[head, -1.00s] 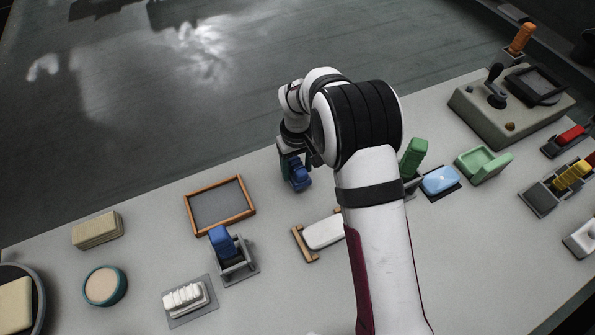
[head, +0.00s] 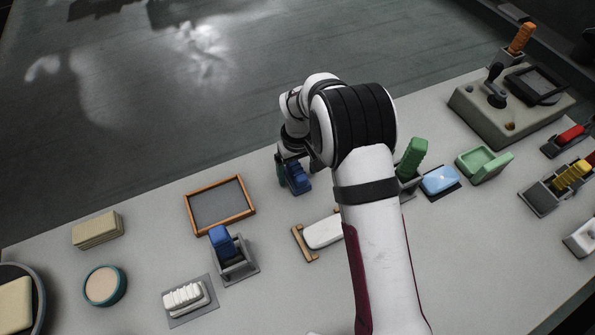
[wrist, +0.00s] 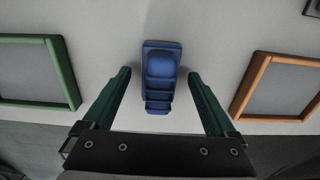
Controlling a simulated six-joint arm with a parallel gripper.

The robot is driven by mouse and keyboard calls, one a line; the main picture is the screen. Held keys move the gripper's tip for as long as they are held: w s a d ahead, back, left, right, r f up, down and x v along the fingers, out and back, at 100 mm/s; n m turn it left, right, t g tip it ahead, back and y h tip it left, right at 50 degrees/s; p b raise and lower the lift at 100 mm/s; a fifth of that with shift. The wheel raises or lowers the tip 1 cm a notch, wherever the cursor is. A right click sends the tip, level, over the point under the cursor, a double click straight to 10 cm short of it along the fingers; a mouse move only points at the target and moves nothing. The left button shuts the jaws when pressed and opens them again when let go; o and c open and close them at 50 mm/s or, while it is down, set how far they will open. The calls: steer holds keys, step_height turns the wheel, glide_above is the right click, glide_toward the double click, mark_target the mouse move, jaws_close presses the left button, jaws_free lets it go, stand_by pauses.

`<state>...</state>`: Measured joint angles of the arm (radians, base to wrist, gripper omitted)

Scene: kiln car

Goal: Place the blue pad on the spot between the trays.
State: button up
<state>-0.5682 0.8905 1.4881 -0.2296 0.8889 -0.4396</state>
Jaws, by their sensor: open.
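The blue pad (wrist: 160,75), a dark blue block with stepped ridges, appears to rest on the pale table between the two framed trays. It also shows in the head view (head: 298,180), partly hidden by my gripper. My gripper (wrist: 160,75) is open, with one green finger on each side of the pad and a gap on both sides. The orange-framed tray (wrist: 243,100) is on the right in the wrist view and left of the pad in the head view (head: 187,214). The green-framed tray (wrist: 70,75) is on the left in the wrist view; my arm seems to hide it in the head view.
A grey holder (head: 237,268) with a blue block (head: 222,240) stands below the orange tray. A white piece (head: 323,232) lies near my arm. A green block (head: 411,158) and light blue piece (head: 440,180) are right of it. The far table edge is close behind my gripper.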

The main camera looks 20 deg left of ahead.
mark_target(298, 170)
step_height(298, 170, up, 12)
steer(key=s+d+r+m, duration=0.4)
steer(key=d+r, duration=0.2)
steer(key=d, duration=0.2)
steer(key=s+d+r+m+y, duration=0.1)
steer(key=s+d+r+m, duration=0.35)
steer(key=s+d, duration=0.6)
steer(key=s+d+f+m, duration=0.1)
steer(key=s+m, duration=0.2)
steer(key=s, duration=0.3)
steer(key=s+d+f+m, duration=0.1)
steer(key=s+d+m, duration=0.1)
steer(key=s, duration=0.4)
steer(key=shift+d+f+m+y, duration=0.15)
steer(key=shift+f+m+y, duration=0.15)
steer(key=shift+m+y, duration=0.15)
